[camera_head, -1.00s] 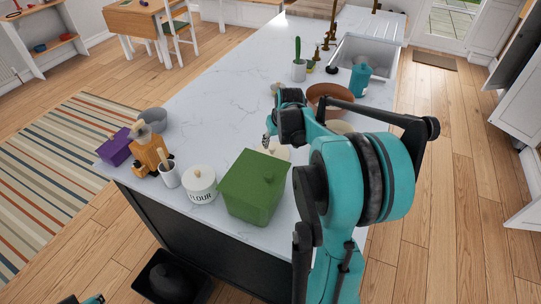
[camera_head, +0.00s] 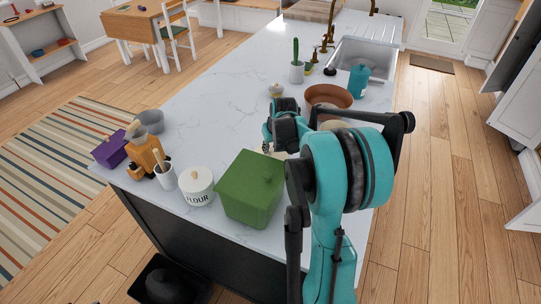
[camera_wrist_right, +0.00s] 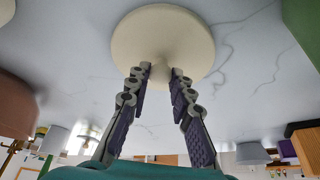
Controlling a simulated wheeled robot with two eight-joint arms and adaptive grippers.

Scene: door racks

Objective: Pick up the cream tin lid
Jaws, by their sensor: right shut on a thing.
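The cream tin lid (camera_wrist_right: 163,32) shows in the right wrist view as a round, pale disc with a small knob. My right gripper (camera_wrist_right: 161,72) has its two fingers at the knob and is shut on it. In the head view the right gripper (camera_head: 268,147) is over the counter behind the green box, and only a pale sliver of the lid shows there, mostly hidden by my gripper and arm. I cannot tell whether the lid touches the counter. My left gripper is not in view.
A green lidded box (camera_head: 248,190) stands close in front of my right gripper. A white flour tin (camera_head: 197,187), a utensil pot (camera_head: 164,178) and a purple box (camera_head: 109,150) stand to the left. A brown bowl (camera_head: 328,97) is behind. The marble counter's (camera_head: 215,105) middle is clear.

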